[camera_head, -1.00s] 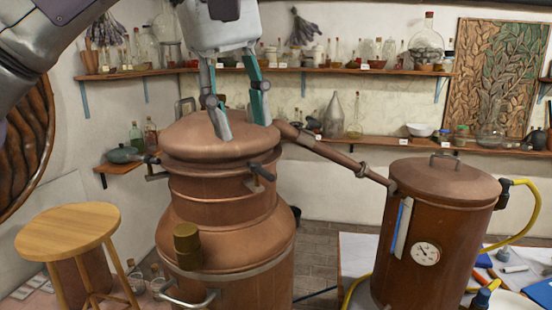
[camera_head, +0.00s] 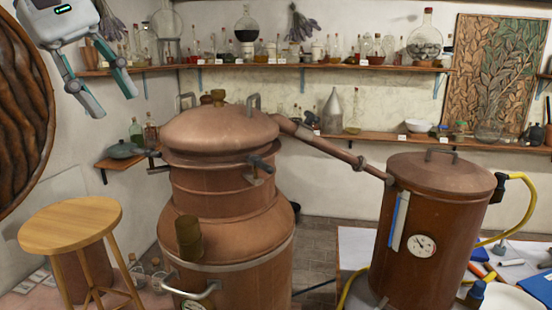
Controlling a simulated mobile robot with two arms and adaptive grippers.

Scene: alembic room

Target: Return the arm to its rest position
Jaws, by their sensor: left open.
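My left gripper (camera_head: 116,97) is at the upper left of the head view, in front of the wall shelves. Its two fingers point down and to the right, spread apart, with nothing between them. It is up and to the left of the large copper still (camera_head: 225,225), apart from its domed lid (camera_head: 220,133). The lid sits on the still. The rest of my left arm is out of the picture. My right gripper is not in view.
A wooden stool (camera_head: 70,226) stands at lower left. A copper condenser (camera_head: 430,235) with a gauge stands at right, joined to the still by a copper pipe (camera_head: 330,150). Wall shelves (camera_head: 320,66) hold bottles and jars. A small corner shelf (camera_head: 125,160) is below my gripper.

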